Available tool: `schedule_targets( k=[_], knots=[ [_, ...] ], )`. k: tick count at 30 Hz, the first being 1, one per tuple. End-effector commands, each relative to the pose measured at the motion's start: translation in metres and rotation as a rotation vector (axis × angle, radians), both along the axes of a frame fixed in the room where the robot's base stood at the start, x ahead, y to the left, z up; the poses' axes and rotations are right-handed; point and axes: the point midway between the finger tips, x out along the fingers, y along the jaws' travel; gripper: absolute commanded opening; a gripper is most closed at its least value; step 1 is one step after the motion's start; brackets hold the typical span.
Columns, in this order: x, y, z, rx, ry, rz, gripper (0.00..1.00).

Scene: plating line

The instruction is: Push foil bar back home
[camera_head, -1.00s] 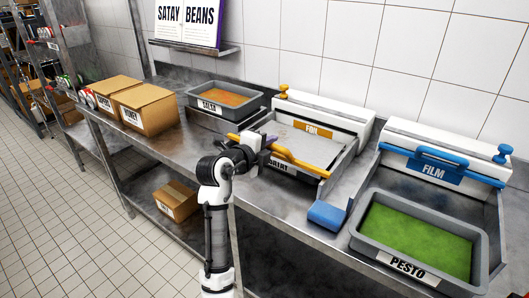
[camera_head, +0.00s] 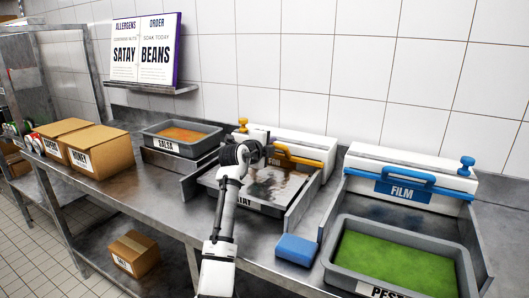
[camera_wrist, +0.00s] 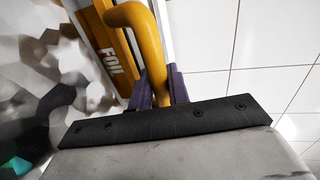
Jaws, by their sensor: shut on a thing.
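The yellow foil bar (camera_head: 300,157) is at the back of the foil station, close along the front of the white foil dispenser (camera_head: 312,142). My gripper (camera_head: 262,152) is at the left part of the bar. In the wrist view, the purple fingers of my gripper (camera_wrist: 162,88) close on the yellow bar (camera_wrist: 150,50), with the orange FOIL label (camera_wrist: 110,50) just beside it. The satay tray (camera_head: 245,203) stands in front of the dispenser. A shiny, crinkled foil sheet (camera_head: 275,183) lies over it. My arm hides part of the tray and the bar's left end.
Right of it is the film station with a blue bar (camera_head: 415,178) and a pesto tray (camera_head: 342,279). A blue block (camera_head: 296,250) lies between the stations. A salsa tray (camera_head: 165,145) and cartons (camera_head: 97,155) stand left. Metal side walls (camera_head: 302,205) flank the satay tray.

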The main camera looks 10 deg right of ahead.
Motion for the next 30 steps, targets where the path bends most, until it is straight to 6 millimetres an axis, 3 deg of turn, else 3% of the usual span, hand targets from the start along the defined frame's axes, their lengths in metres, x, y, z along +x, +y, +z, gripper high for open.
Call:
schedule_targets(
  k=[14, 15, 19, 30],
  knots=[
    [0.0057, -0.0032, 0.0032, -0.003, -0.007, 0.003, 0.0],
    [0.0057, -0.0032, 0.0033, -0.003, -0.007, 0.003, 0.22],
    [0.0054, -0.0034, 0.0024, -0.002, -0.005, 0.002, 0.38],
    [0.0012, 0.0001, 0.0011, -0.001, -0.003, 0.001, 0.38]
  ],
)
